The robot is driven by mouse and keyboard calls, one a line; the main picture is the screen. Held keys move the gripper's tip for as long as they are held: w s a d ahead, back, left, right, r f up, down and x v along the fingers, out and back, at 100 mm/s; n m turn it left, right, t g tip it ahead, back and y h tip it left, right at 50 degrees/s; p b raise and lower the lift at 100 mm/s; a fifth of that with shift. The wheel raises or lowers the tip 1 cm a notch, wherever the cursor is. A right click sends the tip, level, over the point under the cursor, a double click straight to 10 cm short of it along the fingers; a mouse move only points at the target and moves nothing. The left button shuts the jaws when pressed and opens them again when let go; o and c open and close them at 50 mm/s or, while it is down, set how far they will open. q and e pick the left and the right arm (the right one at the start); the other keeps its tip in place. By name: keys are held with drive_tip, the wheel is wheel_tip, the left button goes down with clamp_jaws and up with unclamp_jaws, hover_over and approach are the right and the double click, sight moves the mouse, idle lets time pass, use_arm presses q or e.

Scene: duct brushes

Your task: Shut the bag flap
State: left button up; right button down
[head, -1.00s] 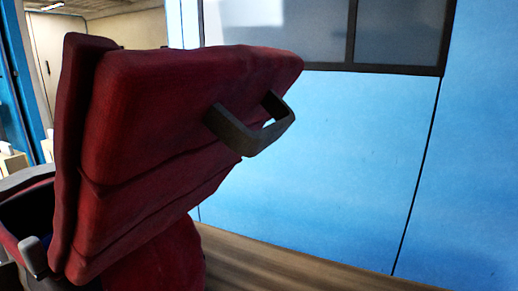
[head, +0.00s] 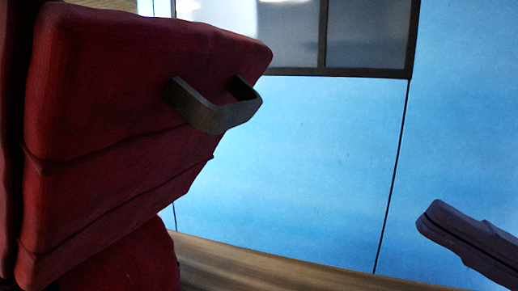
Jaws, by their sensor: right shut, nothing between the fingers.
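The red bag flap (head: 110,90) fills the left of the head view. It stands raised and tilted, with a dark grey handle (head: 208,112) on the face toward the right. More red bag fabric (head: 125,262) shows below it at the bottom left. My right gripper (head: 432,217) comes in at the lower right, with its fingers together and nothing in them. It is well apart from the flap and the handle. My left gripper is not in view. The bag's opening is not visible.
A brown wooden surface (head: 270,268) runs along the bottom. Behind it is a blue wall panel (head: 300,160) with a dark-framed window (head: 365,35) above. The space between the handle and my right gripper looks clear.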

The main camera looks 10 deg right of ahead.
sight(249, 114)
drive_tip(key=p+x, duration=0.2)
drive_tip(key=x, duration=1.2)
drive_tip(key=shift+p, duration=0.4)
